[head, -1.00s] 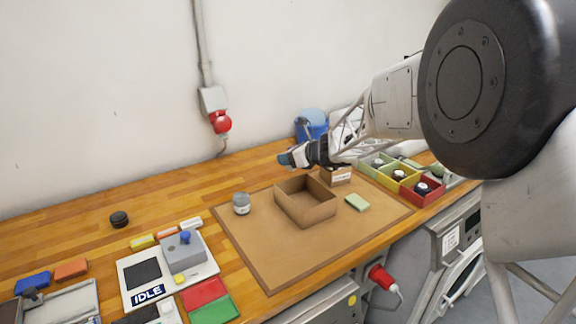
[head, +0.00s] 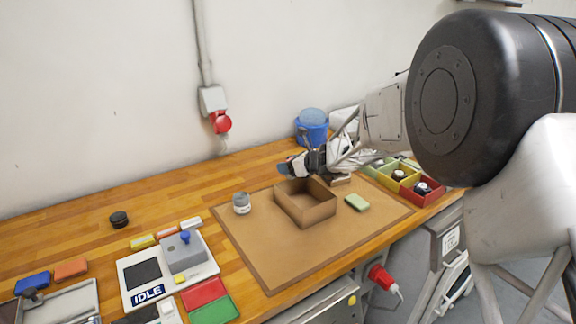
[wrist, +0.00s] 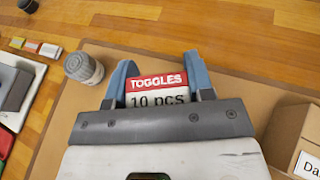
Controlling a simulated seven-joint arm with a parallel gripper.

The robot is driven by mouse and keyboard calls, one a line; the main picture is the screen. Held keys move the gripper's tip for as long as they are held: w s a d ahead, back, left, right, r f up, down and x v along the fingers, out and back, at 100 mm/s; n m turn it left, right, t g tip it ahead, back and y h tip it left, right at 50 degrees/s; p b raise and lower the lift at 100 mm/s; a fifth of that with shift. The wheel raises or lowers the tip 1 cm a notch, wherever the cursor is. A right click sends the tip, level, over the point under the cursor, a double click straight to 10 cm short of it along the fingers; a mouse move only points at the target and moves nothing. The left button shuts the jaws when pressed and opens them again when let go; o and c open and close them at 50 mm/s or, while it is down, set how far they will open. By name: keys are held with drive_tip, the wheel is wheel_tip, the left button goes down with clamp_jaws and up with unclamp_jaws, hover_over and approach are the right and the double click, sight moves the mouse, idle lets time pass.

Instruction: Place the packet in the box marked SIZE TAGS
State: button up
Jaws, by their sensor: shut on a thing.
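My gripper (head: 288,168) is over the back edge of the brown mat, behind the open cardboard box (head: 306,208). In the wrist view its blue fingers (wrist: 160,72) are shut on a packet (wrist: 157,90) with a red band reading "TOGGLES" and "10 pcs" below. The packet's lower part is hidden by the gripper body. The open box looks empty where its inside shows. A cardboard box (wrist: 294,130) at the right of the wrist view has a white label cut off after "Da". No SIZE TAGS marking is readable.
A grey jar (head: 241,204) stands left of the open box, and a green block (head: 356,202) lies right of it. Green, yellow and red bins (head: 424,192) stand at the right. A blue bucket (head: 312,125) is behind. The mat's front (head: 285,260) is clear.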

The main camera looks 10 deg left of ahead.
drive_tip(key=shift+f, duration=0.6)
drive_tip(key=o, duration=0.9)
drive_tip(key=shift+r, duration=0.1)
drive_tip(key=shift+d+r, duration=0.1)
drive_tip(key=shift+r, duration=0.5)
drive_tip(key=v, duration=1.1)
drive_tip(key=shift+s+d+r, duration=0.15)
drive_tip(key=shift+d+r, duration=0.05)
drive_tip(key=shift+d, duration=0.15)
drive_tip(key=shift+r, duration=0.1)
